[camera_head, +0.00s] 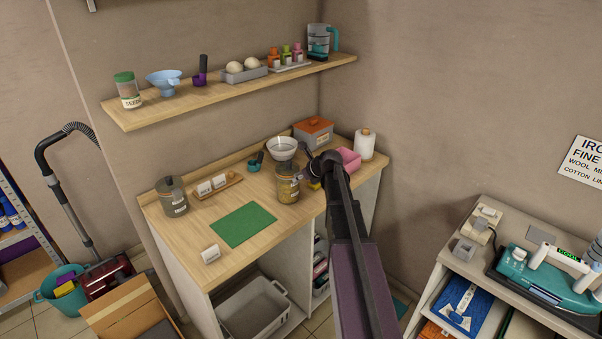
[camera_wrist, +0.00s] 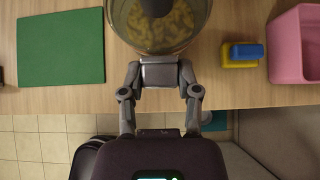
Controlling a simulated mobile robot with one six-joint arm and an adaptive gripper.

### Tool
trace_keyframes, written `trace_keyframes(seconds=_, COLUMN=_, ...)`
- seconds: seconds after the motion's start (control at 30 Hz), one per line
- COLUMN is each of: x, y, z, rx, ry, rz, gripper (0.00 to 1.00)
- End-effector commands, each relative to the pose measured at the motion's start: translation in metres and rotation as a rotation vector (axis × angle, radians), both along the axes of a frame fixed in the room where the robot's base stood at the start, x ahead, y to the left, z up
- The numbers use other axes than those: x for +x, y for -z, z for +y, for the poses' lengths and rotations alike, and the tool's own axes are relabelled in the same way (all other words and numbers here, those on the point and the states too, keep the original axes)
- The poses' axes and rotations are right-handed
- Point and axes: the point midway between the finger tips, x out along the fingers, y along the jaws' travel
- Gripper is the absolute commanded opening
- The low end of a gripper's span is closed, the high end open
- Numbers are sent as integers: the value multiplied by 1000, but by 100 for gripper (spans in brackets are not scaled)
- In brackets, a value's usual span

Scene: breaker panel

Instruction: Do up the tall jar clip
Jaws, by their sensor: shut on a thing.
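A tall glass jar (camera_head: 288,188) with yellow pasta-like pieces inside stands on the wooden counter. In the wrist view the jar (camera_wrist: 157,28) is at the top centre, seen from above, with a dark grey part across its clear lid. A grey block, which looks like the jar clip (camera_wrist: 159,72), is at the jar's near side. My gripper (camera_wrist: 159,78) is shut on this clip, one finger on each side of it. In the head view the gripper is mostly hidden by my arm, at the jar's right. I cannot tell whether the clip is latched.
A green mat (camera_head: 236,225) lies left of the jar. A blue and yellow item (camera_wrist: 241,54) and a pink bin (camera_wrist: 297,45) stand to its right. A white bowl (camera_head: 282,148) is behind. A grey canister (camera_head: 173,197) stands at the counter's left.

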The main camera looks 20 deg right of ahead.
Motion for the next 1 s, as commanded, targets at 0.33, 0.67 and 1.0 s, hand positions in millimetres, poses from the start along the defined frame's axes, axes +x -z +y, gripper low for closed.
trace_keyframes(seconds=0.33, x=2, y=-1, z=2, rx=-28, ry=-5, rz=80, gripper=0)
trace_keyframes(seconds=0.67, x=1, y=0, z=3, rx=-29, ry=-5, rz=84, gripper=0)
trace_keyframes(seconds=1.0, x=2, y=-1, z=2, rx=-28, ry=-4, rz=80, gripper=77)
